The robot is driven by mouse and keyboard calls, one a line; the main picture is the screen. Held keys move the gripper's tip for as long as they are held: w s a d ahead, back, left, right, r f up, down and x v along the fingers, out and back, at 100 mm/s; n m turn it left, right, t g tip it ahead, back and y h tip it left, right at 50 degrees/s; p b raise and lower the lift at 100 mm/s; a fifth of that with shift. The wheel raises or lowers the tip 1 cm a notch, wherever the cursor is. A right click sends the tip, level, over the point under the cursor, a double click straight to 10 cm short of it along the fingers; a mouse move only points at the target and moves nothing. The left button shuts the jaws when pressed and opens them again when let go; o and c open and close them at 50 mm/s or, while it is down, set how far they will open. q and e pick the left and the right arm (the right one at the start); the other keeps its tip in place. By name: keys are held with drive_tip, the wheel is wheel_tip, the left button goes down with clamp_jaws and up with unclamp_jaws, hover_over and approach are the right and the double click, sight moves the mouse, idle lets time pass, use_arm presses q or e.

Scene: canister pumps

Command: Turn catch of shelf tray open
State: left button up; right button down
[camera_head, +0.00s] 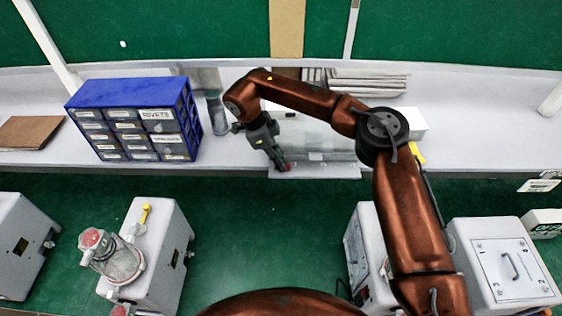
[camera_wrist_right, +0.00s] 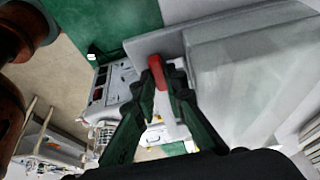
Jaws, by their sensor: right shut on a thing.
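The shelf tray (camera_head: 335,172) is a pale tray with a clear cover at the front edge of the white shelf. Its red catch (camera_head: 286,167) is at the tray's front left in the head view. My right gripper (camera_head: 280,160) reaches down to the catch from the upper left. In the right wrist view the red catch (camera_wrist_right: 156,72) lies between the fingertips of the right gripper (camera_wrist_right: 167,78), which is shut on it. The tray's pale edge (camera_wrist_right: 160,40) is just beyond. My fingers hide part of the catch. My left gripper is not in view.
Flat stacked items (camera_head: 365,82) lie behind the tray. Pump canisters (camera_head: 150,255) and a grey box (camera_head: 500,265) stand below, with green floor between.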

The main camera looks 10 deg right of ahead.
drive_tip(key=shift+a+r, duration=0.15)
drive_tip(key=c, duration=2)
unclamp_jaws()
drive_tip(key=shift+a, duration=0.1)
drive_tip(key=shift+o, duration=0.2)
